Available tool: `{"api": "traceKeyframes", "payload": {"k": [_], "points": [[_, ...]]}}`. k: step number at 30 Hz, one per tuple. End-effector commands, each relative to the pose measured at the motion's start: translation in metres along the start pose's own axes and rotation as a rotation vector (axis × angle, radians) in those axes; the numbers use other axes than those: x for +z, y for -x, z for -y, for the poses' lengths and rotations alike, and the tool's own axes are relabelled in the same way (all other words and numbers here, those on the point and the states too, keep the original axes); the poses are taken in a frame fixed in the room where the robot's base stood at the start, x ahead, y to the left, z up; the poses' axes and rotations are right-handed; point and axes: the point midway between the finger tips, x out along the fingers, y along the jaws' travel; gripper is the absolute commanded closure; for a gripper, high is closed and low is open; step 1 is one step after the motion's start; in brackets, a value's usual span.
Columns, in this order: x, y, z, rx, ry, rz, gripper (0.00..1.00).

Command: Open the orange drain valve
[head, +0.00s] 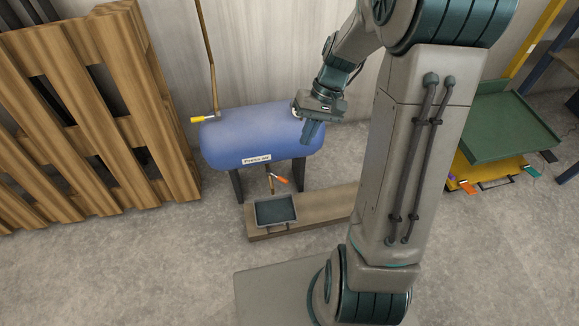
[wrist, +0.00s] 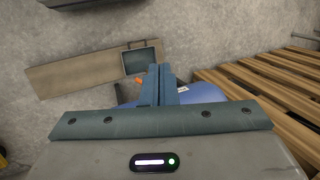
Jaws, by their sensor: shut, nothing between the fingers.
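The orange drain valve handle (head: 283,180) sits on a short copper pipe under the blue tank (head: 225,140), just above a grey drip tray (head: 262,212). The handle slants down to the right. My gripper (head: 312,133) is shut and empty, above and to the right of the valve, in front of the tank's right end. In the wrist view my gripper (wrist: 160,72) has its fingers together. A small bit of the orange handle (wrist: 138,83) shows left of the fingers. The tray (wrist: 140,60) lies beyond the fingertips; the fingers hide part of the tank.
A yellow-handled valve (head: 199,119) is at the tank's upper left, by a vertical pipe. A wooden plank (head: 325,207) lies under the tray. Wooden pallets (head: 90,120) lean at the left. A green tray (head: 500,125) stands at the right. The floor in front is clear.

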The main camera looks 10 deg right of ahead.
Motion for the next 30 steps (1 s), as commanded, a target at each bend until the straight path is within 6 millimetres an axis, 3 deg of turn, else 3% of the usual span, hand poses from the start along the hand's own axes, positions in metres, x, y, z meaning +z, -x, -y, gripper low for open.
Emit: {"api": "traceKeyframes", "payload": {"k": [3,15,30], "points": [[-0.031,-0.030,-0.020,-0.112,-0.021,0.036,1.00],[-0.117,-0.124,-0.086,-0.532,-0.076,0.036,1.00],[-0.189,-0.257,-0.190,-1.081,-0.196,-0.231,1.00]]}}
